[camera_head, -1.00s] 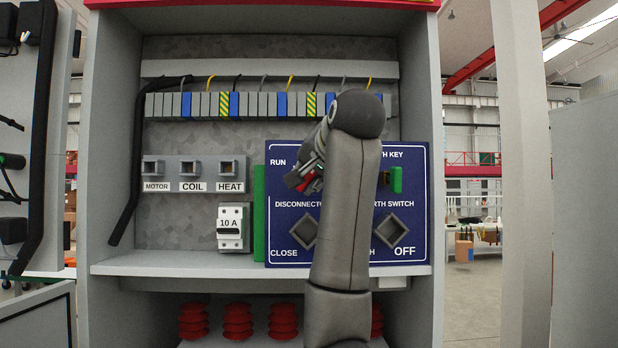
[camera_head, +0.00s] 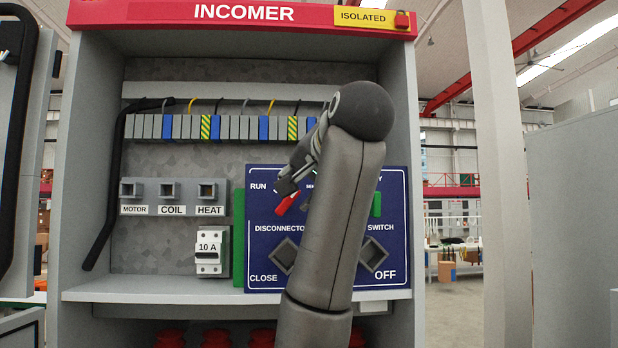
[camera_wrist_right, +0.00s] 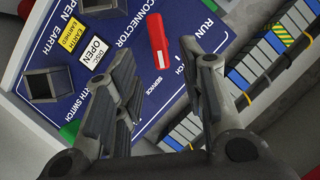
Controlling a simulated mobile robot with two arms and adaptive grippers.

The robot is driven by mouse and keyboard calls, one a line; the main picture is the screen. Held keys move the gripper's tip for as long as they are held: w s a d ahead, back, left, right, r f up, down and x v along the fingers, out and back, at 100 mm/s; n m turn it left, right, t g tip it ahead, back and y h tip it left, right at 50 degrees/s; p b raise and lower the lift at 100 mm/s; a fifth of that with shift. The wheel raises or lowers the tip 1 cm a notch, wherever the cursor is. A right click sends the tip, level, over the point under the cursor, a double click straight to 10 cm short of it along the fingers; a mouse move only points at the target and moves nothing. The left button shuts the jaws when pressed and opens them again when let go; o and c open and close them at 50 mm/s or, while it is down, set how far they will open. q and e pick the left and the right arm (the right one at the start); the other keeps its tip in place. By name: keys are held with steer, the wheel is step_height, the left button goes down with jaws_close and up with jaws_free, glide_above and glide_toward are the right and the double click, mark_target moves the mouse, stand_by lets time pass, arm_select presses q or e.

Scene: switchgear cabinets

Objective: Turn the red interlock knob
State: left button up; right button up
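The red interlock knob (camera_head: 287,203) is a slim bar on the blue panel (camera_head: 258,208), below and right of the RUN label; it is slanted and partly hidden by my arm. In the right wrist view, the knob (camera_wrist_right: 160,62) appears beyond the gap between my fingers, close to the SERVICE label. My right gripper (camera_head: 290,180) is just above the knob in the head view. The right wrist view shows its fingers (camera_wrist_right: 165,88) spread apart with nothing between them. I cannot tell whether a finger touches the knob. My left gripper is not in view.
Two square grey sockets (camera_head: 373,254) sit low on the panel. A breaker (camera_head: 209,250) marked 10 A and a green strip (camera_head: 238,238) stand left of it. A terminal row (camera_head: 233,128) runs above. The cabinet shelf (camera_head: 150,288) juts out below.

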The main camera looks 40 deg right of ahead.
steer(key=v, duration=0.5)
steer(key=shift+s+a+f, duration=0.1)
steer(key=shift+a, duration=0.05)
stand_by(0.4)
stand_by(0.4)
steer(key=shift+f, duration=0.1)
